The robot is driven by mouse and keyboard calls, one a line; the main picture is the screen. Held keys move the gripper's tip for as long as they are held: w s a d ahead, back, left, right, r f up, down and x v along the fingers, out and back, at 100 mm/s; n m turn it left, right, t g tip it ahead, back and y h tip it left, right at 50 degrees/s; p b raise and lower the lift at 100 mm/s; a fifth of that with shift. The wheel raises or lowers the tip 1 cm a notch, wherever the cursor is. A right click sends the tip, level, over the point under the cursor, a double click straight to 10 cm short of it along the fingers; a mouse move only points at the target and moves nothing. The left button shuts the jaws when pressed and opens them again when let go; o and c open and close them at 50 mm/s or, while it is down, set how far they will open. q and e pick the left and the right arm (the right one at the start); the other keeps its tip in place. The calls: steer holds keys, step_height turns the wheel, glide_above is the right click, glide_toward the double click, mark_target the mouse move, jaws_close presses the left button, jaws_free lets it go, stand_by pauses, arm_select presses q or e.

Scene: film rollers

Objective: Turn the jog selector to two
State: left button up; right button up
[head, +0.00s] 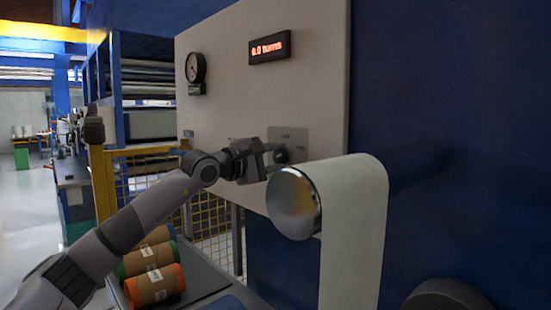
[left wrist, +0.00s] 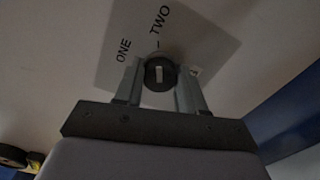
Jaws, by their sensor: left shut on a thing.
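The jog selector is a dark round knob (left wrist: 160,72) with a short pale mark on its face, seen in the left wrist view. It sits on a grey plate (left wrist: 200,45) lettered ONE and TWO, which looks tilted in that view. The pale mark stands nearly upright in the picture, toward the gap between the words; I cannot tell which setting it is at. My left gripper (left wrist: 160,88) is shut on the knob, a finger on each side. In the head view my left gripper (head: 268,158) reaches the plate (head: 291,140) on the pale panel. My right gripper is not in view.
A display (head: 269,47) on the panel (head: 225,100) reads 0.0 turns, with a round gauge (head: 195,67) to its left. A chrome-ended roller (head: 294,203) with hanging white film (head: 355,220) is close right of my gripper. Several coloured rolls (head: 155,286) lie below.

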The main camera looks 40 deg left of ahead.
mark_target(277, 159)
arm_select(q)
steer(key=o, duration=1.1)
steer(key=shift+c, duration=0.2)
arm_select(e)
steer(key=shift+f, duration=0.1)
arm_select(q)
steer(key=shift+s+a+f+b, duration=0.1)
steer(key=shift+s+f+b, duration=0.05)
steer(key=shift+s+b, duration=0.4)
steer(key=s+b, duration=0.1)
steer(key=s, duration=0.1)
steer(key=s+b, duration=0.1)
steer(key=s, duration=0.1)
steer(key=shift+s+a+f, duration=0.1)
steer(key=shift+s+a, duration=0.05)
steer(key=shift+a, duration=0.05)
steer(key=shift+s+r+b, duration=0.2)
steer(key=shift+s+b, duration=0.5)
steer(key=shift+s, duration=0.15)
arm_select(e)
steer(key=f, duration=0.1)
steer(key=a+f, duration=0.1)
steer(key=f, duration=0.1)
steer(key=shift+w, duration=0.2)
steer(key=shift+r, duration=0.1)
